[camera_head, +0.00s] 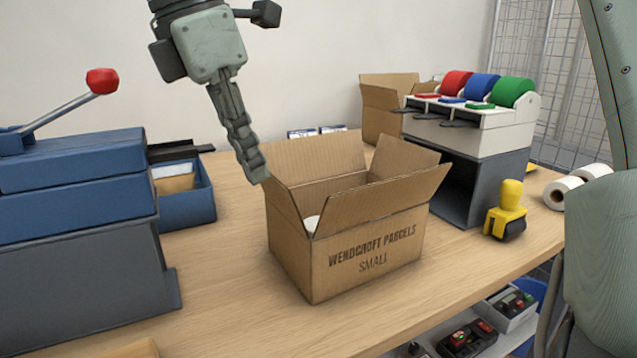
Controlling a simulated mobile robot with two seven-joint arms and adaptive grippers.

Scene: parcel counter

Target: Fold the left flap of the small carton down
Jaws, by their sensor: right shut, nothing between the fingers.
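The small carton (345,262) stands open on the table, marked "WENDCROFT PARCELS SMALL". Its left flap (285,208) stands up along the left side, seen at a steep angle. The back flap (325,155) is upright, and the front flap (385,200) and right flap (405,158) slant outward. A white item (312,223) shows partly inside. My right gripper (258,176) reaches down from above, shut and empty, its fingertips at the upper back corner of the left flap. I cannot tell whether they touch it. My left gripper is not in view.
A blue press with a red-knobbed lever (75,170) and a blue bin (188,205) stand left. A tape dispenser (475,125) on a dark stand, another open carton (385,105) and a yellow stamp (507,210) are right.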

